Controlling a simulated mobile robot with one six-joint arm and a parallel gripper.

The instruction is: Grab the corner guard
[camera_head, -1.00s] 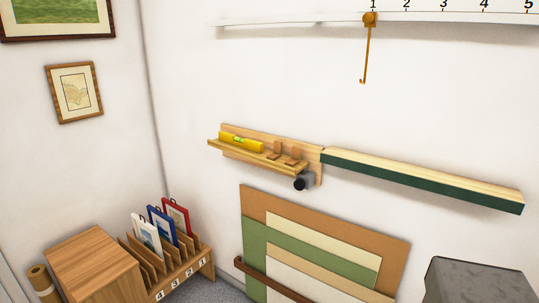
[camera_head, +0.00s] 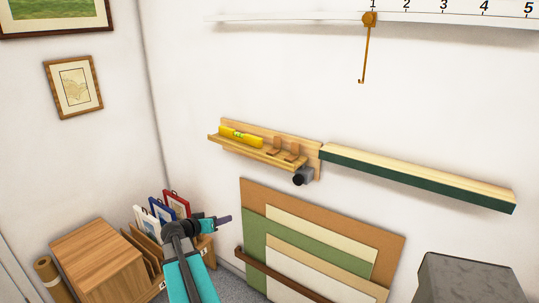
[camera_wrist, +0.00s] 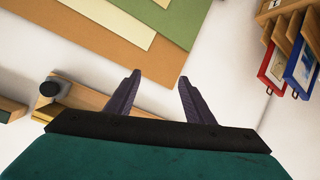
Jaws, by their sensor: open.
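Two small brown angled pieces, which look like corner guards, sit side by side on the wooden wall ledge (camera_head: 258,157): a left one (camera_head: 277,147) and a right one (camera_head: 292,151). My gripper (camera_head: 223,220) is below and left of the ledge in the head view, in front of the framed-print rack, apart from both pieces. In the wrist view my gripper (camera_wrist: 159,77) has its two dark fingers spread with nothing between them. Part of the ledge (camera_wrist: 88,97) shows beyond the left finger there; I cannot make out the brown pieces in that view.
A yellow level (camera_head: 240,137) lies at the ledge's left end. A dark round knob (camera_head: 299,180) juts out under its right end. A long green-faced rail (camera_head: 420,181) runs right of it. Boards (camera_head: 330,225) lean below. A hook (camera_head: 365,55) hangs above.

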